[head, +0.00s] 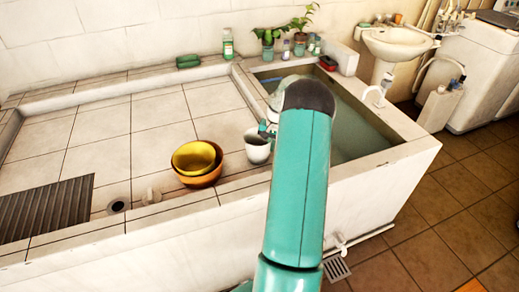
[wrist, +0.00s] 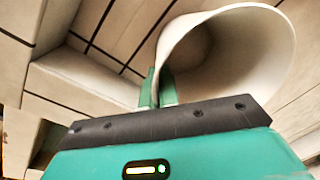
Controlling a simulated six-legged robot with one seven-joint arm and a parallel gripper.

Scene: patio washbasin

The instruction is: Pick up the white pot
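The white pot (head: 257,151) is on the tiled washbasin top, right of the stacked bowls, in the head view. I cannot tell whether its base touches the tiles. In the wrist view the pot (wrist: 235,50) fills the upper right, its wide mouth facing the camera. My gripper (wrist: 158,88) has its green fingers close together on either side of the pot's wall near the rim, and looks shut on it. In the head view my gripper (head: 267,130) is at the pot's upper right rim, partly hidden by my arm.
Yellow and orange bowls (head: 197,175) are stacked to the left of the pot. A water-filled basin (head: 352,135) lies to the right, behind my arm. Bottles and potted plants (head: 268,45) stand at the back.

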